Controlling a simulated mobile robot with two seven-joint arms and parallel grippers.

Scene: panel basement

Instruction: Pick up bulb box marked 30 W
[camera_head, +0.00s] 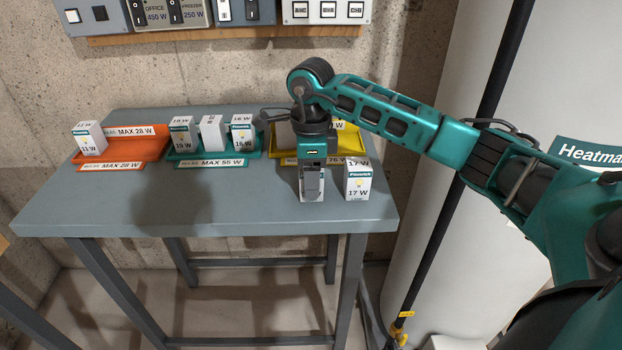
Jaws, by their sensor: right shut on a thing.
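My right gripper (311,176) points down over the front right part of the grey table. It is shut on a white bulb box (312,197) near the table top. The gripper hides most of this box and I cannot read its wattage. No box with a readable 30 W mark shows. A white box marked 17 W (357,181) stands just to the right of the gripper, apart from it. My left gripper is not in view.
An orange tray (140,150) holds an 11 W box (90,138). A green tray (207,157) holds several boxes. A yellow tray (346,152) sits behind my arm. The front left of the table (100,205) is clear. A white tank (500,220) stands right.

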